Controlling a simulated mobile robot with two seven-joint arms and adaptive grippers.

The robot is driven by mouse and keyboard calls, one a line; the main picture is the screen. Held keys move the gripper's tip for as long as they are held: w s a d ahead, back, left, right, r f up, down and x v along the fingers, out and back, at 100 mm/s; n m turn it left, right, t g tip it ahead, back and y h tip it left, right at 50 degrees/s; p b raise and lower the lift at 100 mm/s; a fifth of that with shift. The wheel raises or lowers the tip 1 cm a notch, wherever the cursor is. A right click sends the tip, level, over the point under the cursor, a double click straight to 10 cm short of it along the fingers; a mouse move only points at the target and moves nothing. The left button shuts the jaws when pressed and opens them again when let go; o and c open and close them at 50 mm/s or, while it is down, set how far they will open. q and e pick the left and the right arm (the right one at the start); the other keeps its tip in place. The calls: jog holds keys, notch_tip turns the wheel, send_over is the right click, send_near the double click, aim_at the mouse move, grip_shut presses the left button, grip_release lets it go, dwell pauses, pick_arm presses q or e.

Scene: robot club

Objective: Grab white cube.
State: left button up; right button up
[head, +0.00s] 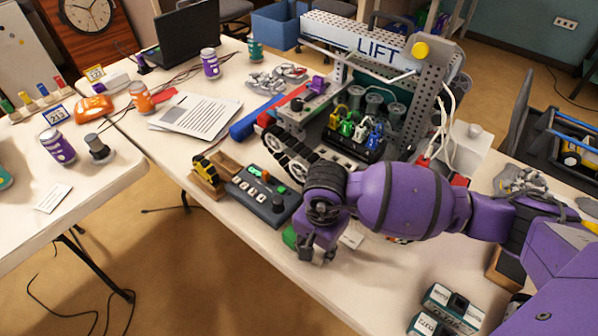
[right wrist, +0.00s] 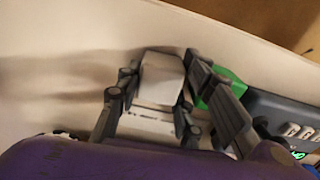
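The white cube (right wrist: 161,82) shows in the right wrist view on the pale table top, between the two fingers of my right gripper (right wrist: 160,92). The fingers stand apart on either side of it, close to its sides; I see no clear squeeze on it. In the head view my right gripper (head: 317,256) points down at the table's front edge, left of the purple forearm, and the cube is hidden there. My left gripper is not in view.
A green object (head: 290,237) is beside the right gripper, also seen in the wrist view (right wrist: 222,88). A dark control box (head: 262,195) stands just left. The LIFT rig (head: 375,45) stands behind. Dark green boxes (head: 452,305) sit at the front right.

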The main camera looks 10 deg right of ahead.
jog(key=shift+c, duration=0.7)
